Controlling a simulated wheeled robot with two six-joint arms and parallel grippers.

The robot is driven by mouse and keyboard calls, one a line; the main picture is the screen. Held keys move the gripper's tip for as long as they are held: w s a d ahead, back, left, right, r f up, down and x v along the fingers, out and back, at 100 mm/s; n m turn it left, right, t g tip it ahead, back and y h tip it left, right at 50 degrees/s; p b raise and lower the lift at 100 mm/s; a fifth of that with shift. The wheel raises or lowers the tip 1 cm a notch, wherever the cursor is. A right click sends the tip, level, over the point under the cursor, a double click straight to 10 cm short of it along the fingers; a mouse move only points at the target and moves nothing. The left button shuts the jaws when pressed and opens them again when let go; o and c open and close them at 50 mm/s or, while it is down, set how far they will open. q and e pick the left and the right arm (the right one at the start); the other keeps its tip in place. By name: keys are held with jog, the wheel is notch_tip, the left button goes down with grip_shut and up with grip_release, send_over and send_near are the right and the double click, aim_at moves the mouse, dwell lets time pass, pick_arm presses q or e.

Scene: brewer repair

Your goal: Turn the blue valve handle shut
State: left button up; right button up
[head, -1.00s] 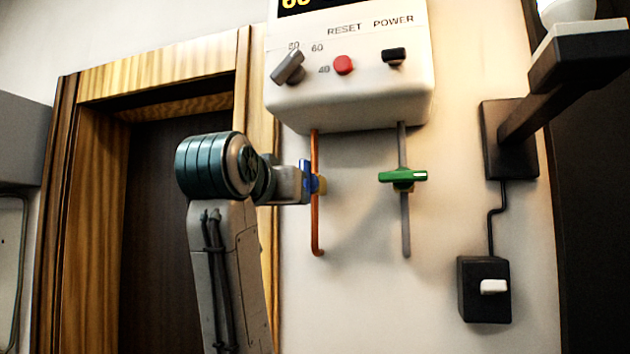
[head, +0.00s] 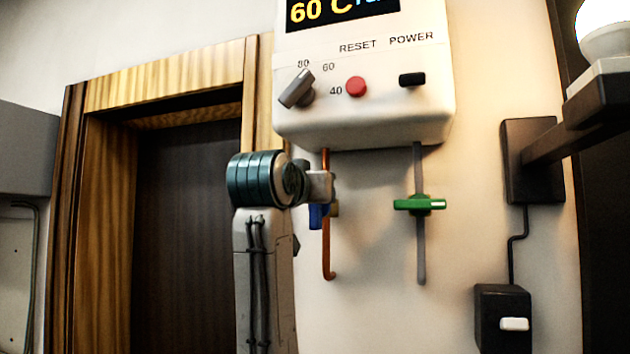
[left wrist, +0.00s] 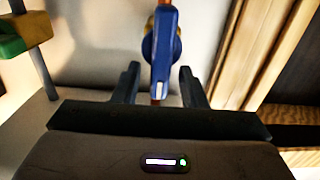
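The blue valve handle (head: 316,216) is on the copper pipe under the white brewer. It looks roughly in line with the pipe. My left gripper (head: 322,188) is at the valve and hides the handle's upper part in the head view. In the left wrist view, the handle (left wrist: 162,50) reaches between the two fingers of my left gripper (left wrist: 160,72). The fingers are apart, with a gap visible on each side of the handle. My right gripper is in neither view.
A green valve handle (head: 419,204) sits crosswise on the grey pipe to the right. The white brewer (head: 365,118), with knob, red button and black switch, hangs just above. A wall bracket (head: 533,162) and switch box (head: 503,318) are further right. A wooden door frame (head: 68,200) is left.

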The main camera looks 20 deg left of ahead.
pick_arm(q)
jog(key=shift+w, duration=0.2)
grip_shut()
jog(key=shift+f, duration=0.1)
jog(key=shift+d+f, duration=0.1)
